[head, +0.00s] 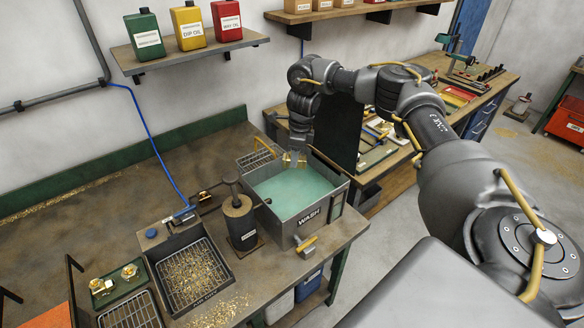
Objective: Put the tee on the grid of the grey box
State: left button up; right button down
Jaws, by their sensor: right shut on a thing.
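My right gripper (294,154) is shut on a small brass piece, likely the tee (295,161), and holds it over the back part of the wash tank (317,218). The tank is a grey box with teal liquid, labelled WASH. The tee's shape is partly hidden by the fingers, and I cannot tell if it touches the liquid. Another grey box (218,251), at the front left, has a dark grid (190,274) inside with brass chips scattered over it. My left gripper is not in view.
A dark cylindrical pot (240,223) stands between the two boxes. A wire basket (256,160) sits at the tank's back left. A green tray (120,284) holds brass fittings at the left. A black panel (339,130) stands right of my gripper. A shelf (190,56) hangs above.

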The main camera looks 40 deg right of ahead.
jog(key=s+a+f+n+b, duration=0.1)
jog(key=a+n, duration=0.2)
jog(key=a, duration=0.1)
jog(key=s+a+f+n+b, duration=0.1)
jog(key=s+a+n, duration=0.1)
jog(key=a, duration=0.3)
jog(key=s+a+f+n+g+b, duration=0.1)
jog(key=s+a+n+b, duration=0.1)
jog(key=a, duration=0.3)
jog(key=shift+n, duration=0.8)
jog(key=s+a+f+n+b, duration=0.5)
jog(key=s+a+n+b, duration=0.3)
jog(key=s+a+b, duration=0.1)
jog(key=shift+s+f+g+b, duration=0.2)
jog(key=shift+s+g+b, duration=0.2)
jog(key=shift+s+b, duration=0.1)
